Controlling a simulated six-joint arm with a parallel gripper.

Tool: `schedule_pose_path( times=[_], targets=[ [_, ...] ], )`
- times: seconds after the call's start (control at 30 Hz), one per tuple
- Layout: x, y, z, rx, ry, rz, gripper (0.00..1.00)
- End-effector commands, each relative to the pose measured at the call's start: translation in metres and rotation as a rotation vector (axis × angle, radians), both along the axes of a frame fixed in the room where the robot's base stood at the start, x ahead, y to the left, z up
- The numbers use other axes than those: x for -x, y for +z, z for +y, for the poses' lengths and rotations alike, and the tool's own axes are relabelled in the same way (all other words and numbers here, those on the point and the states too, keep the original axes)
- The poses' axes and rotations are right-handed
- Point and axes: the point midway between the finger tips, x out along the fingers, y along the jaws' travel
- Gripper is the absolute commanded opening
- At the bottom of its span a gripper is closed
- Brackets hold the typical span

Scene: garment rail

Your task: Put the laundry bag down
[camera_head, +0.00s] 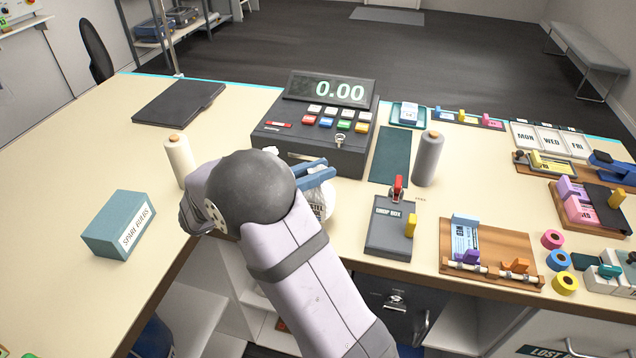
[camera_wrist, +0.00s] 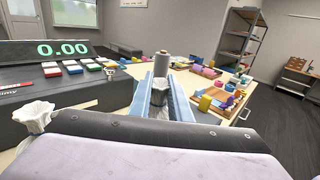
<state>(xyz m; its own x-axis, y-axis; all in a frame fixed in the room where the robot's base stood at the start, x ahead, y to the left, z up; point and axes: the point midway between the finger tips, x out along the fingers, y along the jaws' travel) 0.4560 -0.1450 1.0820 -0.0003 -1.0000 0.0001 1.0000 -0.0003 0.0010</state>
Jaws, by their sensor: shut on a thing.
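A white bag with dark print (camera_head: 325,202), which looks like the laundry bag, is at the counter's front side, just below my blue fingers. My arm hides much of it. My gripper (camera_head: 318,173) is low in front of the cash register and shut on the bag's top. In the wrist view, my fingers (camera_wrist: 160,84) point forward with a greyish piece (camera_wrist: 158,98) between them. I cannot tell whether the bag's underside touches the counter. A white knotted tuft (camera_wrist: 35,116) shows at the left of the wrist view; I cannot tell what it belongs to.
The cash register (camera_head: 310,135) stands right behind my gripper. A grey cone (camera_head: 428,158) and the drop box (camera_head: 391,226) are to its right, a cream cone (camera_head: 180,160) and the spare bulbs box (camera_head: 119,224) to its left. The counter (camera_head: 95,165) has bare room on the left.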

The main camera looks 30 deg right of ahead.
Motion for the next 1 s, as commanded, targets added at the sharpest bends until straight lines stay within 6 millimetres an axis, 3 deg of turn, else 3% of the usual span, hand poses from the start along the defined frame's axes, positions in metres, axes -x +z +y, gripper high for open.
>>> schedule_pose_path(
  times=[0.33,0.8,0.83,0.87,0.9,1.0],
  targets=[
    [0.000,-0.033,0.000,0.002,0.001,0.003,0.00],
    [0.000,-0.040,0.000,0.001,0.000,0.001,0.00],
    [0.000,-0.040,0.000,0.000,0.000,0.001,0.24],
    [0.000,-0.040,0.000,0.000,0.000,0.001,0.32],
    [0.000,-0.040,0.000,0.000,0.000,0.001,0.36],
    [0.000,-0.040,0.000,0.000,0.000,0.001,0.36]
  ],
)
